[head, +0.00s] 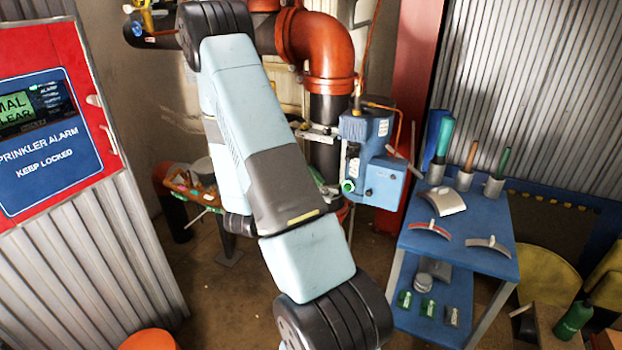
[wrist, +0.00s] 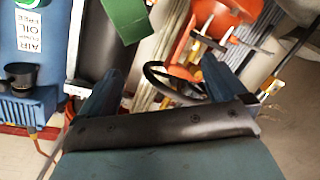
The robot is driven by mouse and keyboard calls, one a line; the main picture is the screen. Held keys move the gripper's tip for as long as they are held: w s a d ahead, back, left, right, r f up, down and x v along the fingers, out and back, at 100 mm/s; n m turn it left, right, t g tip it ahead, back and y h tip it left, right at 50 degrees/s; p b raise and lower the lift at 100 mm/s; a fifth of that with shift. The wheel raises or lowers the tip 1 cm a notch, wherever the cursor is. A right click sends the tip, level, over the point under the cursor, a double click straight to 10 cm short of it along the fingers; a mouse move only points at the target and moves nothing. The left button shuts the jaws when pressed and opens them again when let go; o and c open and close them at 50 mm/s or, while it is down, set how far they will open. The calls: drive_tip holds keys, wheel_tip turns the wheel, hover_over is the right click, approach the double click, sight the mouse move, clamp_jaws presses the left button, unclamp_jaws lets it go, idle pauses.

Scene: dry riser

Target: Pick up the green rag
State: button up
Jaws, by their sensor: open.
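I cannot make out a thing that is surely the green rag. In the wrist view a flat, plain green piece (wrist: 126,19) shows at the top edge, partly cut off; I cannot tell whether it is cloth. My gripper (wrist: 155,86) is open, with its two dark blue fingers wide apart and nothing between them touching both. The green piece lies beyond the fingers, above the left one in the picture. In the head view my arm reaches up to the upper left, and my gripper cannot be made out clearly there.
An orange-red part (wrist: 212,22) and a black ring (wrist: 160,78) show beyond the fingers. A blue unit (wrist: 38,108) stands at left. The head view shows a red alarm panel (head: 50,130), orange pipe (head: 325,45), blue box (head: 380,182), blue cart (head: 485,225) and tray (head: 205,195).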

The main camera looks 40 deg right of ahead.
drive_tip(key=s+d+f+h, duration=0.2)
drive_tip(key=s, duration=0.1)
drive_tip(key=shift+n, duration=0.4)
drive_tip(key=x, duration=1.3)
drive_tip(key=shift+s+d+f, duration=0.15)
drive_tip(key=shift+d, duration=0.1)
drive_tip(key=c, duration=1.2)
